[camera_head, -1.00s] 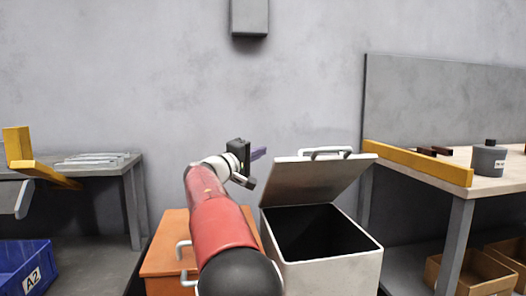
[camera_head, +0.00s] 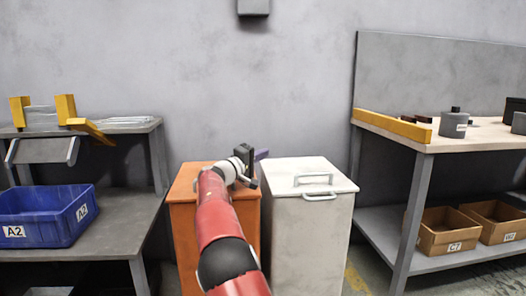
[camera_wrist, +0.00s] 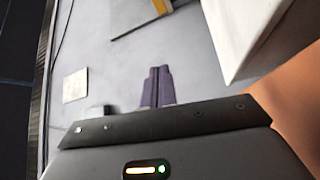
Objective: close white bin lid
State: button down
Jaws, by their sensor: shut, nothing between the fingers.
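The white bin (camera_head: 306,235) stands on the floor in the middle of the head view. Its white lid (camera_head: 310,176) lies flat over the top, with a metal handle on it and another on the front. No gap shows between lid and bin. My gripper (camera_head: 261,154) is to the left of the lid, over the back of the orange bin, and apart from the white lid. In the wrist view the two purple fingers (camera_wrist: 158,86) are together with nothing between them. A white surface (camera_wrist: 245,35), likely the white bin, shows at the upper right there.
An orange bin (camera_head: 186,215) stands close beside the white bin on the left. A left bench holds a blue A2 crate (camera_head: 45,222). A right workbench (camera_head: 478,140) has a yellow bar (camera_head: 392,126) and brown boxes (camera_head: 448,238) below.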

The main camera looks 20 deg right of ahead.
dwell(0.5)
notch_tip(320, 180, up, 20)
jog(key=p, duration=1.2)
jog(key=s+d+m+g+y, duration=0.1)
jog(key=s+d+y, duration=0.2)
jog(key=s+d, duration=0.3)
jog(key=s+a+f+y, duration=0.5)
jog(key=s+a+f, duration=0.3)
jog(key=s, duration=0.7)
jog(key=s+a+f+m+y, duration=0.1)
jog(key=s+a+f+y, duration=0.4)
jog(key=s, duration=1)
jog(key=s+a+f+g+y, duration=0.1)
jog(key=s+a+f+y, duration=0.4)
jog(key=s+a+f, duration=0.6)
jog(key=s+f, duration=0.1)
jog(key=s, duration=0.3)
jog(key=shift+a+f+m, duration=0.25)
jog(key=shift+a+m, duration=0.05)
jog(key=shift+s, duration=0.1)
